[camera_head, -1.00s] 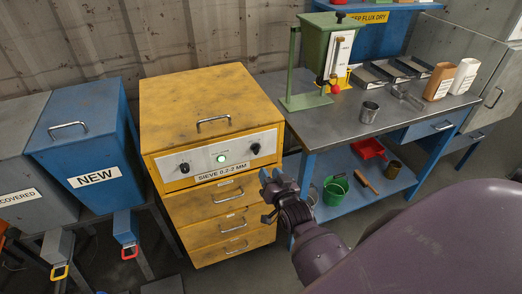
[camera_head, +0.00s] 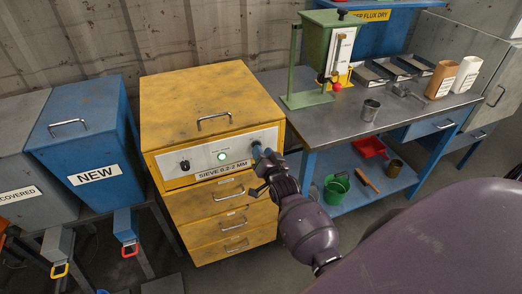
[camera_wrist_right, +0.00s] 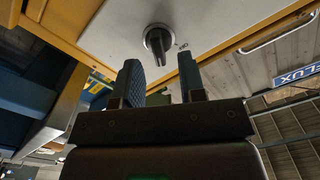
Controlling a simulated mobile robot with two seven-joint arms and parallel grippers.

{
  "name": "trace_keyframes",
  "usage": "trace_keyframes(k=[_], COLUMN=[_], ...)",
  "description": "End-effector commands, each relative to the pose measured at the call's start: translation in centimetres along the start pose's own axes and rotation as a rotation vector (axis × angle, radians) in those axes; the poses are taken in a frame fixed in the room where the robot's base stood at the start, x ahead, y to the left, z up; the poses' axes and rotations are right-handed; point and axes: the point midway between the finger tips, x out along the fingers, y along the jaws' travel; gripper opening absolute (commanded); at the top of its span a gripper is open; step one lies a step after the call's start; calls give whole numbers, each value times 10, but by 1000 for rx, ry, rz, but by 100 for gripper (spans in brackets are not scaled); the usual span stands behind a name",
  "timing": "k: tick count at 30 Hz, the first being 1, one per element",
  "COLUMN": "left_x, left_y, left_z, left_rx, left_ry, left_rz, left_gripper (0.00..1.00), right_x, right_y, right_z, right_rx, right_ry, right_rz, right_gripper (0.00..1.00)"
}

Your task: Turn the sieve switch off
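The right wrist view shows a black rotary knob (camera_wrist_right: 158,39) with a pointer ridge on the panel. My right gripper's two fingers (camera_wrist_right: 160,72) stand apart, with the knob just beyond their tips and nothing held. My left gripper is out of view.
Three drawers (camera_head: 230,222) are below the panel. A blue NEW bin (camera_head: 80,125) stands to the left. The floor before the cabinet is open.

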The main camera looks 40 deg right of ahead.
Motion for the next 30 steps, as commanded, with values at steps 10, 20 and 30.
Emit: trace_keyframes(k=[10, 20, 30], left_x=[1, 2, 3], left_y=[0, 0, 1], left_z=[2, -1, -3], left_rx=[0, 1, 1], left_ry=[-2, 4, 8], left_rz=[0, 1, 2], left_gripper=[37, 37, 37], right_x=[18, 18, 18], right_y=[1, 0, 0], right_z=[0, 0, 0], right_rx=[0, 0, -5], right_ry=[0, 0, 0], right_rz=[1, 1, 1], right_gripper=[37, 17, 0])
